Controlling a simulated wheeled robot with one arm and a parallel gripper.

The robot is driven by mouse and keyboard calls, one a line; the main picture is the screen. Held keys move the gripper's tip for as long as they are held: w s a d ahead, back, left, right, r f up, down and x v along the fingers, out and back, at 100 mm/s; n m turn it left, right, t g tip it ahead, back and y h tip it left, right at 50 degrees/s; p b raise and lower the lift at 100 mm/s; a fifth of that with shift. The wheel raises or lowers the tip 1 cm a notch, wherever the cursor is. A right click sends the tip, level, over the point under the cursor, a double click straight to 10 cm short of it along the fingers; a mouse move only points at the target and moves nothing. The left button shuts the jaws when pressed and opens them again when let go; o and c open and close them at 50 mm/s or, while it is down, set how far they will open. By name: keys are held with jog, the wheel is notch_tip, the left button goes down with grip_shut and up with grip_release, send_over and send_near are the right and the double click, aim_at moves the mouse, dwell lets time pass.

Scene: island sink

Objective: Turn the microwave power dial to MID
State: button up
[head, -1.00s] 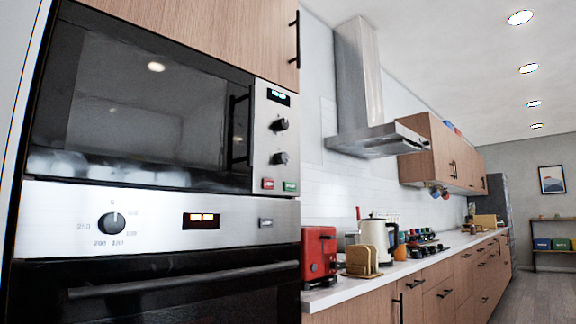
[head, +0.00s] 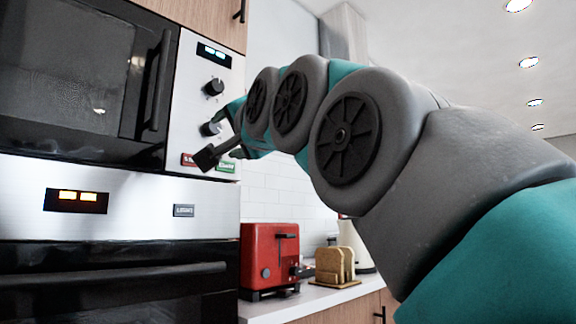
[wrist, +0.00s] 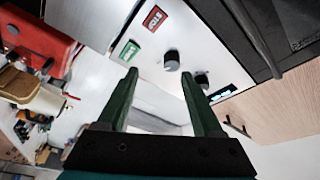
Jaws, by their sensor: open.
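The microwave's silver control panel (head: 192,68) carries an upper black dial (head: 215,87) and a lower black dial (head: 210,128), below a lit display (head: 214,54). My gripper (wrist: 160,73) is open and empty, its two green fingers pointing at the panel. In the wrist view the lower dial (wrist: 171,60) appears between and just beyond the fingertips. The upper dial (wrist: 202,80) is beside the right finger's tip. I see no contact with either dial. Dial markings are too small to read. In the head view my arm covers the space right of the panel.
A red button (wrist: 154,19) and a green button (wrist: 130,51) sit close to the lower dial. The microwave handle (head: 157,80) stands out left of the panel. An oven is below. A red toaster (head: 269,256) and bread slices (head: 335,265) are on the counter.

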aim_at(214, 128)
jog(key=shift+y, duration=0.4)
jog(key=shift+w+a+r+p, duration=0.25)
jog(key=shift+w+a+r, duration=0.4)
jog(key=shift+w, duration=0.3)
jog(key=shift+w+a+r+p, duration=0.25)
jog(key=shift+w+a+r, duration=0.4)
jog(key=shift+w, duration=0.3)
jog(key=shift+w+a+r+p, duration=0.25)
jog(key=shift+w+a+r, duration=0.25)
jog(key=shift+w+a, duration=0.35)
jog(key=shift+w+d, duration=0.1)
grip_shut()
